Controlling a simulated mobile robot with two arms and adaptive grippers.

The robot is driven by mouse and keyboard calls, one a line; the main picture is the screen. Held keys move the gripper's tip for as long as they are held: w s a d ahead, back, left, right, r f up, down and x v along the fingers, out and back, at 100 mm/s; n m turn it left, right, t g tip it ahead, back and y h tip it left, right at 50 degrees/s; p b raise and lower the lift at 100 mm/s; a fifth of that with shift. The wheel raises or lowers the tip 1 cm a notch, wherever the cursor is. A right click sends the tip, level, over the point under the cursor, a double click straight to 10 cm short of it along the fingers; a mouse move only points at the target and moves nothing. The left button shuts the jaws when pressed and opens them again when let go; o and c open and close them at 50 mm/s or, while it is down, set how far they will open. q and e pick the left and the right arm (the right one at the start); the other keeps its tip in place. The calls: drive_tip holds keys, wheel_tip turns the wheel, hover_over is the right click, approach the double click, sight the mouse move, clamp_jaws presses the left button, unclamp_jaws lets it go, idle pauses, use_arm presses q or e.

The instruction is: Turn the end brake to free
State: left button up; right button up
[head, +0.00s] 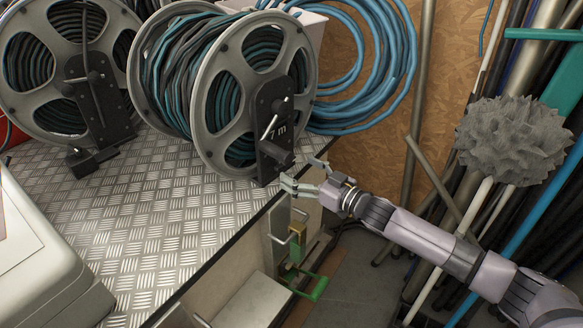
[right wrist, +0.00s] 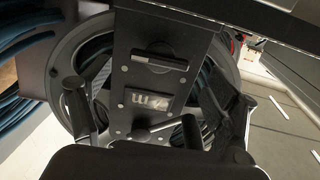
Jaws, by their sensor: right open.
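The nearer hose reel (head: 236,90) has a black end plate (head: 266,165) with a "7 m" label. A metal lever (head: 270,127) and a dark block low on the plate show on its face. I cannot tell for certain which part is the end brake. My right gripper (head: 301,173) is open and empty, just right of the plate's lower part. In the right wrist view the plate (right wrist: 130,45) fills the middle, its label (right wrist: 150,97) upside down, between the spread fingers (right wrist: 160,95). A knobbed lever (right wrist: 188,130) is partly hidden by my gripper body. My left gripper is out of view.
A second reel (head: 65,70) stands at the left on the treadplate bench top (head: 170,210). Blue hose coils (head: 385,60) hang behind. A green handle (head: 310,285) is below the bench edge. Poles and a grey brush (head: 512,138) crowd the right.

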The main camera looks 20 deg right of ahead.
drive_tip(key=x, duration=0.3)
drive_tip(key=shift+w, duration=0.15)
drive_tip(key=shift+c, duration=0.4)
drive_tip(key=c, duration=1.1)
